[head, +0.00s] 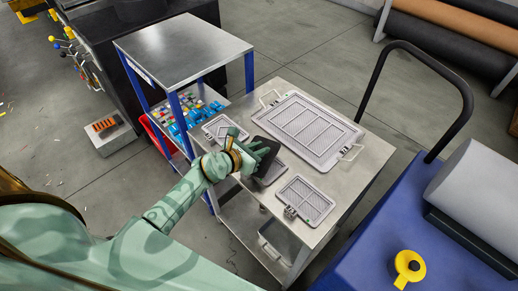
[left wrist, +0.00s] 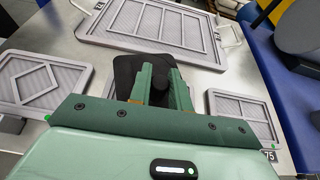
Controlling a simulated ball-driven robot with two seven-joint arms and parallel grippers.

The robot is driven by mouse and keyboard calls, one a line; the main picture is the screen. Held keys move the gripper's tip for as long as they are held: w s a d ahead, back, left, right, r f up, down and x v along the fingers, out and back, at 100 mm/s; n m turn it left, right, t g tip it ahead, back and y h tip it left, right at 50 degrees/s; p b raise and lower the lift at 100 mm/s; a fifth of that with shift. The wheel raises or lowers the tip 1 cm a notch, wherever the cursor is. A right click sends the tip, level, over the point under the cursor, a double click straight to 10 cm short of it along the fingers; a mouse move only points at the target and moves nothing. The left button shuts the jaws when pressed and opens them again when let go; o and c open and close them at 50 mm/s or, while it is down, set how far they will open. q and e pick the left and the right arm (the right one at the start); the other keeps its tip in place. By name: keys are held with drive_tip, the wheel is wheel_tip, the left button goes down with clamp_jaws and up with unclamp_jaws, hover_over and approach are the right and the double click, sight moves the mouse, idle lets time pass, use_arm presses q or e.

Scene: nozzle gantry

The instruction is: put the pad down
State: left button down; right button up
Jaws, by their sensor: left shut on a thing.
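The black pad (head: 267,171) is in my left gripper (head: 257,152), over the near-middle part of the metal table. It looks tilted, and the fingers hide part of it. In the left wrist view the pad (left wrist: 124,72) shows behind and between the two green fingers of the left gripper (left wrist: 160,75), which are shut on it. A small grey tray (head: 284,163) lies partly hidden under or behind the pad; I cannot tell whether the pad touches it. My right gripper is not in view.
On the metal table (head: 357,185) are a large grey tray with handles (head: 309,129), a small tray at the left (head: 219,130) and one at the front right (head: 307,200). A raised metal shelf (head: 183,50) stands left. A blue cart (head: 390,225) with a black handle stands right.

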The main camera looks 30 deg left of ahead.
use_arm(q)
drive_tip(key=shift+f, duration=0.5)
drive_tip(key=c, duration=1.3)
unclamp_jaws()
drive_tip(key=shift+r, duration=0.15)
drive_tip(key=shift+s+a+r+p, duration=0.15)
drive_tip(key=shift+s+r+p, duration=0.25)
drive_tip(key=shift+r, duration=0.35)
drive_tip(key=p+v, duration=0.2)
drive_tip(key=v, duration=0.9)
drive_tip(key=shift+f, duration=0.15)
drive_tip(key=shift+s, duration=0.1)
